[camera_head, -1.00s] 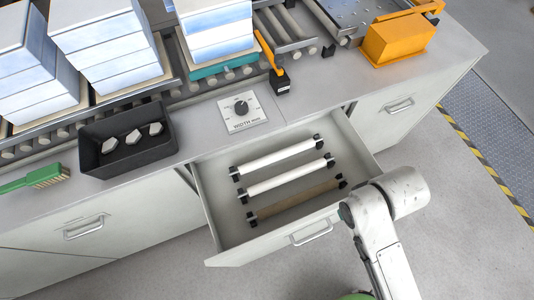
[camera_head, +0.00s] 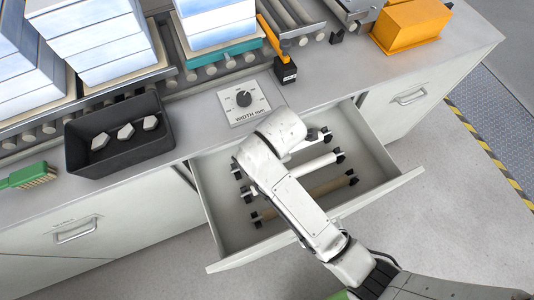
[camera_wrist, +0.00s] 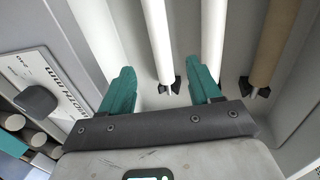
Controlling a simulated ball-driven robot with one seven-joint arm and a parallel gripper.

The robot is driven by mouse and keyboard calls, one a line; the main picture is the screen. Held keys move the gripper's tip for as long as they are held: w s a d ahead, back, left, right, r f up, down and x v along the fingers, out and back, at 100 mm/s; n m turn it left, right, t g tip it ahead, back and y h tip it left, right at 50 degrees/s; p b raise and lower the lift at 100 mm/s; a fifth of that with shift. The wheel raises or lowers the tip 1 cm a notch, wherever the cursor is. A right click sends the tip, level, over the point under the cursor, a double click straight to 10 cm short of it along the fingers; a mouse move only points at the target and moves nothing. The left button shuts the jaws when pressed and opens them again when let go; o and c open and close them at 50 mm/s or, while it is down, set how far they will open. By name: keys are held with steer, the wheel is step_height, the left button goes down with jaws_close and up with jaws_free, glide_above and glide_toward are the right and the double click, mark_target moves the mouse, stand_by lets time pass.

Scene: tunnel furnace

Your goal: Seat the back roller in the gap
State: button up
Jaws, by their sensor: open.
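In the head view an open drawer holds three rollers: two white, one brown in front. My right finger overlaps the middle white roller (camera_wrist: 214,30). I cannot tell whether any finger touches a roller. The gripper is hidden behind my arm in the head view. The gap is not clearly visible on the conveyor (camera_head: 290,18).
The brown roller (camera_head: 325,187) lies toward the drawer front (camera_head: 300,236). The counter carries a width dial (camera_head: 243,99), a black bin (camera_head: 85,160) with several pale pieces, a green brush (camera_head: 30,176) and an orange box (camera_head: 410,30). Stacked blocks (camera_head: 90,45) stand on the conveyor.

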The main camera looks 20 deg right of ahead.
steer(key=x, duration=0.9)
steer(key=shift+c, duration=0.4)
jaws_close()
steer(key=shift+r, duration=0.15)
steer(key=shift+r+p, duration=3.05)
steer(key=shift+r, duration=1.4)
